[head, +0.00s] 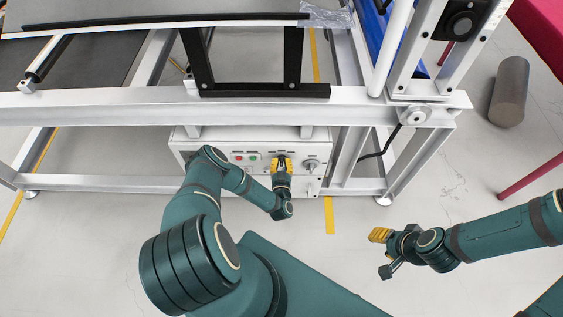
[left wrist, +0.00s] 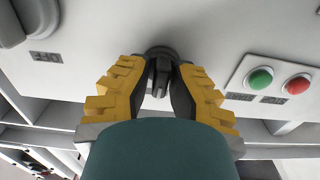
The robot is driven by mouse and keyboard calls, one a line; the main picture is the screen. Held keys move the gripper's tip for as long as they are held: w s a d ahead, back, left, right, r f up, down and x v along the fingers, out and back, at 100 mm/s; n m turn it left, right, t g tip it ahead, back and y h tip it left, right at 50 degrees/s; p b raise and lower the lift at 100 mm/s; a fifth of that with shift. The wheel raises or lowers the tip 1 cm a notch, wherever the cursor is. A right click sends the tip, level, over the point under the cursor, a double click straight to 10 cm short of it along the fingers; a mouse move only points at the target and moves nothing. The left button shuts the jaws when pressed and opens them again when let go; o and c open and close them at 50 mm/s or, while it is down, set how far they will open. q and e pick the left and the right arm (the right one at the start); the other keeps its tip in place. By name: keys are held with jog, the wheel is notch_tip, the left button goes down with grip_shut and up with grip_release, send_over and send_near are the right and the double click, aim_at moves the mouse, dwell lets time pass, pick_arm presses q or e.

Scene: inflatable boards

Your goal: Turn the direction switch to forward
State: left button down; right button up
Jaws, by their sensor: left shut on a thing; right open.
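The direction switch (left wrist: 160,77) is a dark rotary knob on the white control box (head: 182,146). In the left wrist view it sits between the yellow-padded fingers of my left gripper (left wrist: 160,95), which is shut on it. In the head view my left gripper (head: 282,164) is at the front of the box and hides the knob. The knob's pointing direction and its labels are not readable. My right gripper (head: 380,252) is open and empty, off to the right over the floor.
A green button (left wrist: 260,78) and a red button (left wrist: 297,84) are beside the switch. A larger grey rotary handle (head: 311,165) is on its other side. White frame beams (head: 130,105) run above the box.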

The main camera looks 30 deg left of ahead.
pick_arm(q)
jog(key=shift+w+a+r, duration=0.1)
jog(key=shift+w+r, duration=0.1)
jog(key=m+p, duration=0.1)
jog(key=m, duration=0.2)
jog(key=shift+w+r+m+p, duration=0.15)
jog(key=shift+m+p, duration=0.6)
jog(key=shift+m, duration=2.05)
jog(key=c, duration=1)
grip_release()
jog(key=shift+f, duration=0.3)
